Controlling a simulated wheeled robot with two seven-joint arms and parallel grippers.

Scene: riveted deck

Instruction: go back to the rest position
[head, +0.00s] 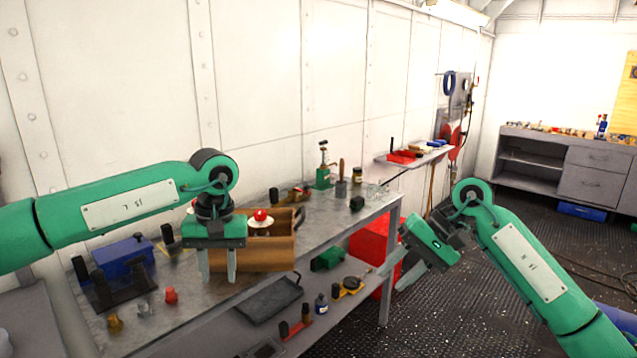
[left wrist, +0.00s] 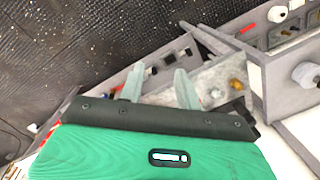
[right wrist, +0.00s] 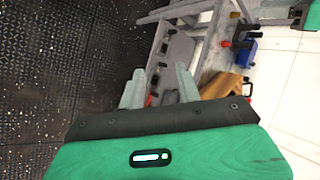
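My left gripper (head: 217,266) hangs fingers down above the front part of the grey workbench (head: 190,312), in front of a wooden box (head: 268,252). Its two pale fingers are apart with nothing between them, which the left wrist view also shows (left wrist: 159,88). I cannot tell if it touches the box. My right gripper (head: 401,270) is beyond the right end of the bench, tilted down to the left over the dark floor. Its fingers are apart and empty in the right wrist view (right wrist: 159,88).
A blue box (head: 124,258), a red knob (head: 171,296) and small brass parts (head: 115,323) are on the bench near my left arm. A lower shelf (head: 290,318) holds a dark tray (head: 270,299). A red cabinet (head: 372,257) stands behind. The dark floor (head: 460,318) is open at right.

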